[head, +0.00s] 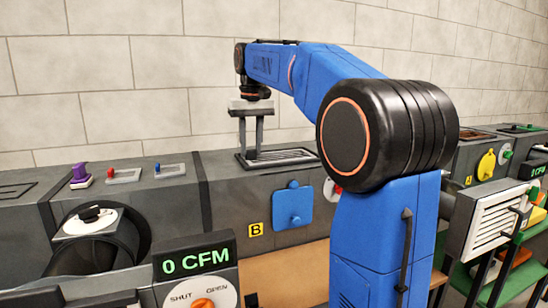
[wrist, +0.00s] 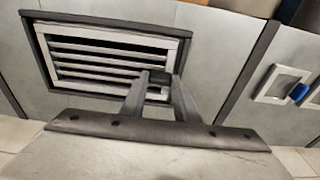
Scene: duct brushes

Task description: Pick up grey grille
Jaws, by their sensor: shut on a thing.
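The grey grille (head: 290,156) lies in a dark rectangular frame on top of the dark grey duct box marked B. In the wrist view the slatted grey grille (wrist: 105,62) sits inside the dark frame, its near right part hidden by my fingers. My gripper (head: 251,157) points straight down over the left part of the grille.
A blue cover (head: 292,206) is on the box's front. To the left are a purple knob (head: 81,174), red and blue sliders, a round opening and a 0 CFM display (head: 196,261). A light slatted panel (head: 492,221) stands at right. A pale wall is behind.

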